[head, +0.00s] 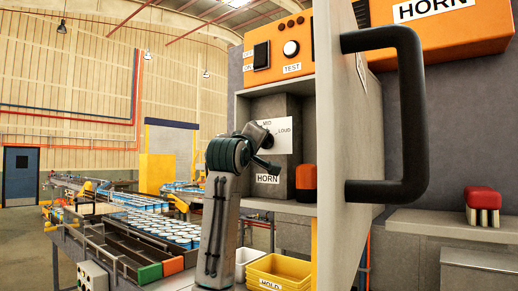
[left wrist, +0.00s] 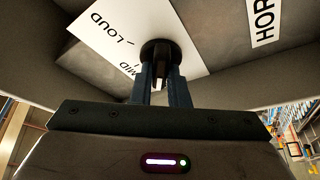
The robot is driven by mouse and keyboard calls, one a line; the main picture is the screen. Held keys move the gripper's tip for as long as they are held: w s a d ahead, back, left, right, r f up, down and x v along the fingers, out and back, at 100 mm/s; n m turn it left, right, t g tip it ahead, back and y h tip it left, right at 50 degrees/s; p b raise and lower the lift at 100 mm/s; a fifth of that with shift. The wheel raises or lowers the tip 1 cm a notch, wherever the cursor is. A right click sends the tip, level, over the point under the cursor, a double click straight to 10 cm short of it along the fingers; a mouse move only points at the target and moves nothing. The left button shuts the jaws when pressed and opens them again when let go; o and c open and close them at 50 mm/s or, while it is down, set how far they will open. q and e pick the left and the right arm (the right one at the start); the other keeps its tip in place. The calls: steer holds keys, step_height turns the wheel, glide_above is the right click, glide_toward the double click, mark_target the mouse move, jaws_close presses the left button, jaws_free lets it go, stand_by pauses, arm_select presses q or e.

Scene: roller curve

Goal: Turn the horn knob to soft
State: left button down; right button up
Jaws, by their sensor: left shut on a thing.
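The black horn knob (left wrist: 160,50) sits on a white dial plate (left wrist: 125,35) in the left wrist view. LOUD and MID are readable on the plate; any SOFT mark is hidden or out of view. My left gripper (left wrist: 163,88) is shut on the horn knob, one dark finger on each side. In the head view the plate (head: 282,131) is inside the open cabinet above a HORN label (head: 268,179). There my left gripper (head: 262,143) reaches in from below and covers the plate's left part. I cannot tell which mark the knob points to. My right gripper is not in view.
The open cabinet door with a black handle (head: 412,115) stands right of the dial. An orange-and-black object (head: 306,182) stands inside the cabinet to the right. Above is an orange TEST panel (head: 278,52). A yellow bin (head: 278,272) and a conveyor with cans lie below left.

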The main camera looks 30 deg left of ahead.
arm_select(q)
steer(key=shift+n, duration=0.7)
steer(key=shift+b, duration=0.3)
steer(key=c, duration=1.6)
jaws_free()
steer(key=shift+o, duration=1)
steer(key=shift+s, duration=0.1)
steer(key=b+v, duration=0.6)
steer(key=v, duration=0.4)
steer(key=shift+s+d, duration=0.2)
steer(key=shift+s, duration=0.2)
